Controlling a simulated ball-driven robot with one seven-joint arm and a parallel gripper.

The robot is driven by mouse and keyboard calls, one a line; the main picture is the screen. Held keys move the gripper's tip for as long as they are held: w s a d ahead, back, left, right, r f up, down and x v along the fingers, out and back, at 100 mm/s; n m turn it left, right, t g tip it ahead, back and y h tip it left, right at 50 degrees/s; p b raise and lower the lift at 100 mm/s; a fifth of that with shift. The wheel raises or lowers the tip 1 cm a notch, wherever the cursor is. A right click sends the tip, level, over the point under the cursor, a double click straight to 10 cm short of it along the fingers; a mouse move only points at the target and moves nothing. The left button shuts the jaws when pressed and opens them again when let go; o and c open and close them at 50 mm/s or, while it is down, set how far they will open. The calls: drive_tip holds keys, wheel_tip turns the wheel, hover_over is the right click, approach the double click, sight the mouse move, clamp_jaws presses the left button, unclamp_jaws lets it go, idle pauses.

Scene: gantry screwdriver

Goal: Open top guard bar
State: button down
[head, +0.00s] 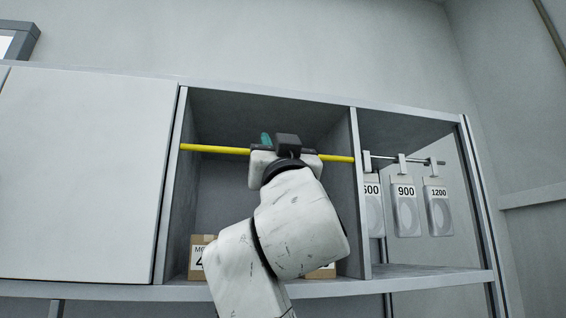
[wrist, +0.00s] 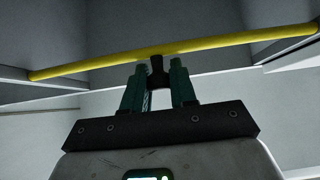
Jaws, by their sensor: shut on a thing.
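The yellow guard bar (head: 215,149) runs across the front of the open middle compartment in the head view, spanning between its two side walls. In the wrist view the bar (wrist: 90,64) crosses above my gripper, slightly tilted in the picture. A short dark handle (wrist: 157,66) hangs from the middle of the bar. My gripper (wrist: 159,82), with green fingers, is shut on this handle, one finger on each side. In the head view my wrist and arm hide the middle of the bar and the handle; only a bit of green finger (head: 266,139) shows.
The middle compartment holds cardboard boxes (head: 197,256) low down, partly hidden by my arm. To the right, tags marked 600, 900 (head: 405,192) and 1200 hang from a metal rod (head: 420,161). A closed white panel (head: 80,175) is on the left.

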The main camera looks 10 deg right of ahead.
drive_tip(key=shift+r, duration=0.75)
drive_tip(key=c, duration=0.9)
unclamp_jaws()
drive_tip(key=shift+c, duration=0.2)
drive_tip(key=b+v, duration=0.4)
drive_tip(key=v, duration=0.7)
drive_tip(key=shift+w, duration=0.1)
